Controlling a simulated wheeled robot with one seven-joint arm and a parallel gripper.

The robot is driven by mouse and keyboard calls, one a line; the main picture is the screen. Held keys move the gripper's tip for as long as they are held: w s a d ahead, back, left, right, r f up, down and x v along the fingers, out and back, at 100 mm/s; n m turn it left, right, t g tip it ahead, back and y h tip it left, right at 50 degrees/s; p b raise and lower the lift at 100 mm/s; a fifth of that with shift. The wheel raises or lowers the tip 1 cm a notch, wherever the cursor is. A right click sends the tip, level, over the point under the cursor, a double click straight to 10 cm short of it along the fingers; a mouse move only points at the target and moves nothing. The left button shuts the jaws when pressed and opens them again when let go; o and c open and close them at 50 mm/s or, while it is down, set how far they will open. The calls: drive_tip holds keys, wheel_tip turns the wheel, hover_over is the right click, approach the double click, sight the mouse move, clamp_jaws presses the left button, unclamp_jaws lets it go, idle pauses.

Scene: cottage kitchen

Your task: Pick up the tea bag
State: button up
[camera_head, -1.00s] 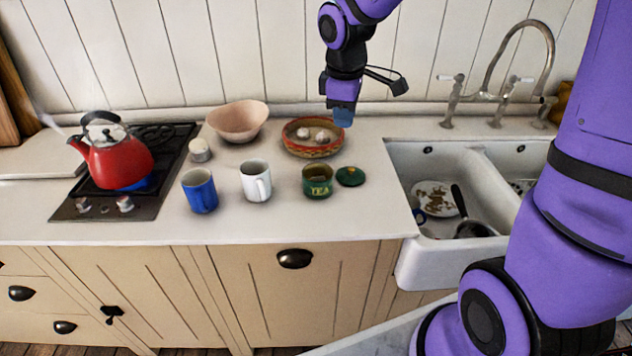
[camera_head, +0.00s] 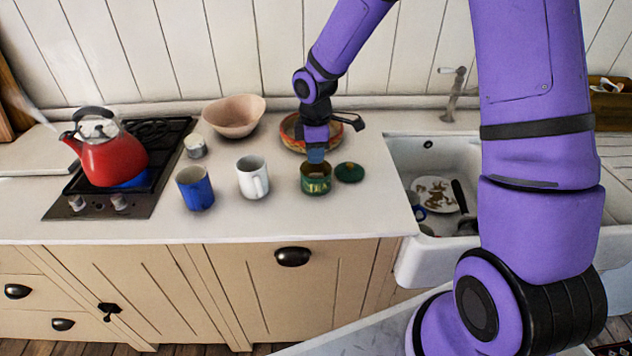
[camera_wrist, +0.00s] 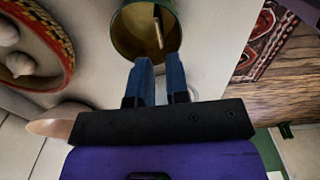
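The green tea tin (camera_head: 316,183) stands open on the counter, and its round lid (camera_head: 349,172) lies beside it. In the wrist view I look into the tin (camera_wrist: 125,35), where a thin, pale upright strip (camera_wrist: 158,30) shows; it appears to be the tea bag, seen edge-on. In the head view the tin's inside is hidden. My gripper (camera_head: 316,156) points down just above the tin's mouth. In the wrist view its two blue fingers (camera_wrist: 160,62) are apart with nothing between them, and their tips are close to the tin's near rim.
A white mug (camera_head: 252,178) and a blue mug (camera_head: 195,190) stand left of the tin. A patterned bowl with garlic (camera_wrist: 35,45) is close behind it. A pink bowl (camera_head: 233,118), a red kettle (camera_head: 112,160) on the stove, and a sink (camera_head: 425,270) stand farther off.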

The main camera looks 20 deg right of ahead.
drive_tip(key=shift+d+f, duration=0.15)
drive_tip(key=shift+f, duration=2.6)
drive_tip(key=shift+c, duration=1.2)
drive_tip(key=shift+r, duration=0.15)
wheel_tip(320, 180, up, 10)
